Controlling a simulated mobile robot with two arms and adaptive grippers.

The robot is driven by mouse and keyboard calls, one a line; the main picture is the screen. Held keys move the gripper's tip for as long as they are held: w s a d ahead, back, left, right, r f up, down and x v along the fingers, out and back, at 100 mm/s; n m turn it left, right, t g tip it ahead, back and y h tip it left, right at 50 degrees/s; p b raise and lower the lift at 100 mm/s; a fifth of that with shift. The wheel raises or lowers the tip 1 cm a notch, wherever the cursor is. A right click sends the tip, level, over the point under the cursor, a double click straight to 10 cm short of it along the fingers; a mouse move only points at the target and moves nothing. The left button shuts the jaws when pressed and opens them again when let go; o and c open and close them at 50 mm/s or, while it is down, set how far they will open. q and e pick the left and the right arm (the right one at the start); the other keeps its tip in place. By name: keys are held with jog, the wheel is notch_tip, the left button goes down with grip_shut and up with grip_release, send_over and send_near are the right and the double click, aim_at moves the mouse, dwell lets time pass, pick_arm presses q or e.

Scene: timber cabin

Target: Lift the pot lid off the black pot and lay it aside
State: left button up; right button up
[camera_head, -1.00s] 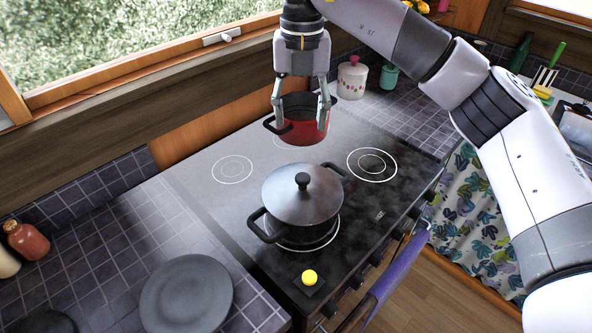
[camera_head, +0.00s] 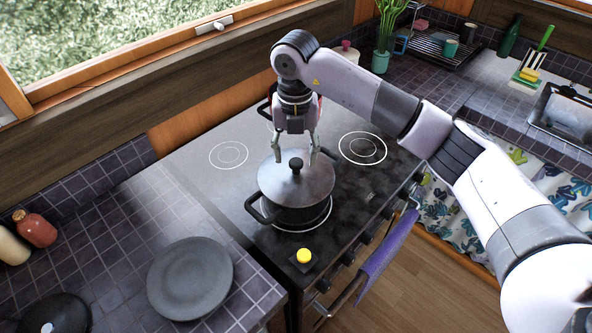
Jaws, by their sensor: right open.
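The black pot (camera_head: 288,215) stands on the front burner of the stove. The grey metal pot lid (camera_head: 290,184) sits on top of it, with a dark knob (camera_head: 296,165) at its centre. My right gripper (camera_head: 296,158) is open above the lid, its two fingers apart on either side of the knob. Whether the fingertips touch the lid I cannot tell. My left gripper is not in view.
A dark plate (camera_head: 190,278) lies on the tiled counter left of the stove (camera_head: 215,190). The red pot behind is mostly hidden by my right gripper.

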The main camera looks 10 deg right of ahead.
aim_at(296, 162)
jog(key=f, duration=0.1)
jog(key=f+p, duration=0.1)
jog(key=f, duration=0.1)
jog(key=shift+w+d+f, duration=0.15)
jog(key=shift+w+f, duration=0.05)
jog(key=shift+w, duration=0.05)
jog(key=shift+f, duration=0.25)
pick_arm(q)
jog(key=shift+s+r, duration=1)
pick_arm(e)
jog(key=shift+c, duration=0.5)
jog(key=c, duration=0.4)
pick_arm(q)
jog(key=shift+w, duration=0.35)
pick_arm(e)
grip_shut()
